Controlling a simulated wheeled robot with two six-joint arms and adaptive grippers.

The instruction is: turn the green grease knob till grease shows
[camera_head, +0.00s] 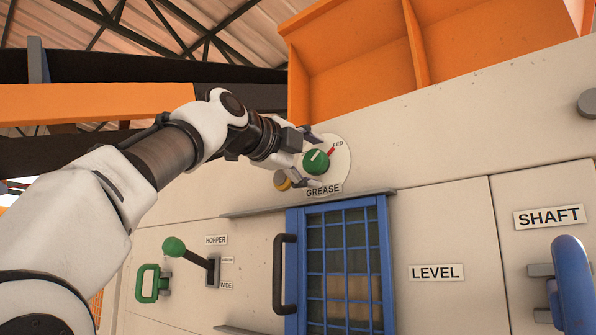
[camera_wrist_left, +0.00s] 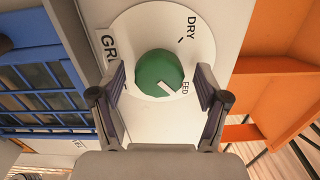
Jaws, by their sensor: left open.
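The green grease knob (camera_head: 316,162) sits on a round white dial plate (camera_head: 342,152) above the GREASE label (camera_head: 323,191). My left gripper (camera_head: 313,160) is open at the knob. In the left wrist view the knob (camera_wrist_left: 158,70) lies between the two open fingers (camera_wrist_left: 161,80), with a gap on each side. The knob's white mark (camera_wrist_left: 167,90) points to the lower right, towards the FED lettering; DRY is printed at the upper right. My right gripper is not in view.
Below are a ledge (camera_head: 300,205) and a blue barred door (camera_head: 345,265). A green-knobbed lever (camera_head: 174,247) and a blue handle (camera_head: 572,285) stick out. An orange bin (camera_head: 360,55) is above.

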